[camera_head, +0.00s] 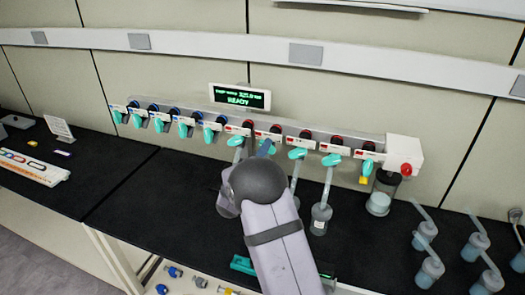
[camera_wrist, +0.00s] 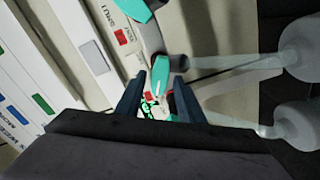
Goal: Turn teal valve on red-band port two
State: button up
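The manifold rail (camera_head: 290,126) runs along the wall with blue-band ports at left and red-band ports at right, each with a teal valve. My gripper (camera_head: 259,150) is at the second red-band port (camera_head: 267,132) from the left, and my arm hides much of that spot. In the wrist view my gripper (camera_wrist: 159,82) is open, with a finger on either side of a teal valve (camera_wrist: 160,72). I cannot tell whether the fingers touch it. A neighbouring teal valve (camera_wrist: 136,9) shows at the top.
A glass flask (camera_head: 320,218) hangs from a tube right of my arm; flasks also show in the wrist view (camera_wrist: 303,46). Several flasks (camera_head: 427,270) stand at the right. A display (camera_head: 240,97) reads READY. The black bench (camera_head: 165,190) is clear at left of my arm.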

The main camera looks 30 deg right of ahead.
jog(key=b+v, duration=0.3)
jog(key=v, duration=0.4)
jog(key=shift+b, duration=0.4)
jog(key=shift+s+a+r, duration=0.1)
jog(key=shift+a, duration=0.05)
dwell(0.3)
